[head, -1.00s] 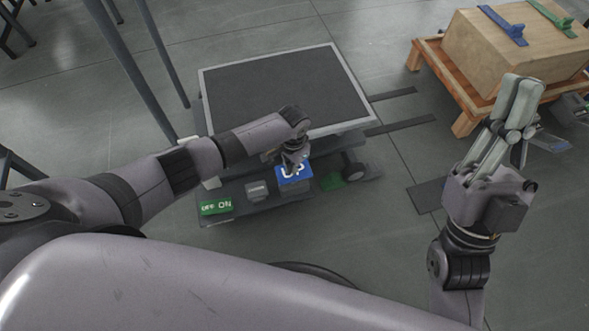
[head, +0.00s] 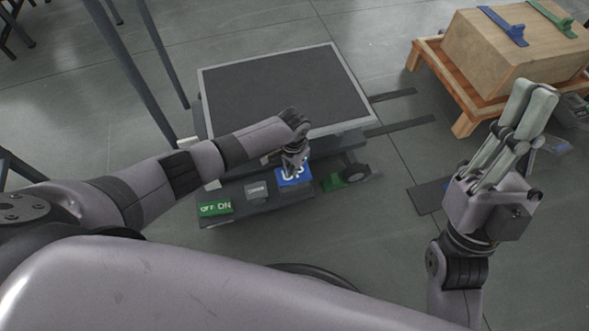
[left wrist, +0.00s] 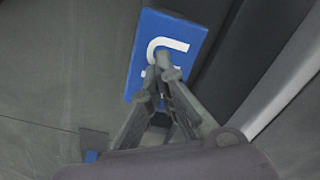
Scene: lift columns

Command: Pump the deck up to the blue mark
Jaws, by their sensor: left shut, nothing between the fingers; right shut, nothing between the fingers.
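The deck (head: 285,90), a dark panel with a pale rim, belongs to a low lift. A blue pedal marked UP (head: 299,183) is on its near side. My left gripper (head: 290,174) is shut, its tips over or on this pedal; contact cannot be told. In the left wrist view the closed fingertips (left wrist: 163,70) overlap the white lettering of the blue pedal (left wrist: 185,35). My right gripper (head: 535,92) is shut and empty, raised at the right. A blue piece (head: 503,27) sits on a wooden box; I cannot tell whether it is the mark.
A green OFF/ON pedal (head: 215,208) and a grey one (head: 257,190) are left of the blue pedal. The wooden box (head: 490,60) stands on an orange-brown wooden stand (head: 463,125), with a green piece (head: 550,18) on top. Grey posts stand at upper left. Floor at lower centre-right is clear.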

